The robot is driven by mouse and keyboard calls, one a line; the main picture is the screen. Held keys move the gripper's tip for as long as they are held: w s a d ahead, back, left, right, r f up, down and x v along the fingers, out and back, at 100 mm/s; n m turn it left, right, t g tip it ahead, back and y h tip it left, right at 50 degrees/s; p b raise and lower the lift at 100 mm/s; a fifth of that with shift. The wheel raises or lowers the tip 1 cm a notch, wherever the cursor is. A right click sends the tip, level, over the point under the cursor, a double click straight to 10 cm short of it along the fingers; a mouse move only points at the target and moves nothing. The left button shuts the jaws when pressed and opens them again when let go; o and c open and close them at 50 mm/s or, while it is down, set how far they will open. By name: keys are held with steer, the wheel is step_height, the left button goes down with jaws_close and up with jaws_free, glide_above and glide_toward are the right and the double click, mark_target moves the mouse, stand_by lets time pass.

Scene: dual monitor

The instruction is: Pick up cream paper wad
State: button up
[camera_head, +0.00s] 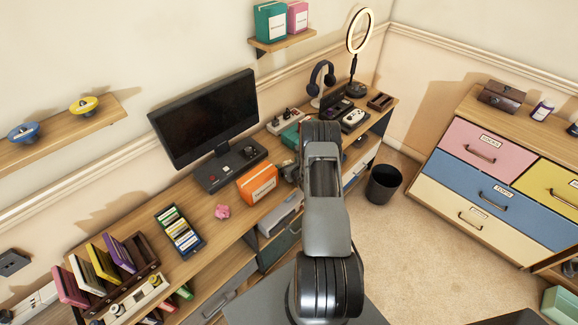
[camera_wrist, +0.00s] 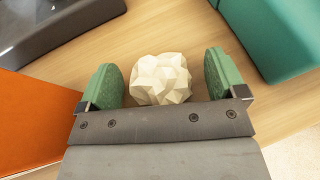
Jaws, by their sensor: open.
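The cream paper wad (camera_wrist: 161,78) is a faceted, crumpled ball on the wooden desk in the wrist view. My gripper (camera_wrist: 161,72) is open, with its green-padded fingers on either side of the wad. A narrow gap shows between the wad and each finger. The palm edge hides the near bottom of the wad. In the head view my arm reaches over the desk between the orange box and the teal box. I cannot make out the cream wad there; my arm seems to cover it.
An orange box (camera_head: 258,183) stands left of my gripper; a teal box (camera_head: 290,135) stands beyond. A monitor (camera_head: 205,118) stands behind the orange box. A pink paper wad (camera_head: 222,211) lies further left on the desk (camera_head: 215,240). A black bin (camera_head: 383,184) stands on the floor.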

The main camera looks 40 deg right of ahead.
steer(key=c, duration=1)
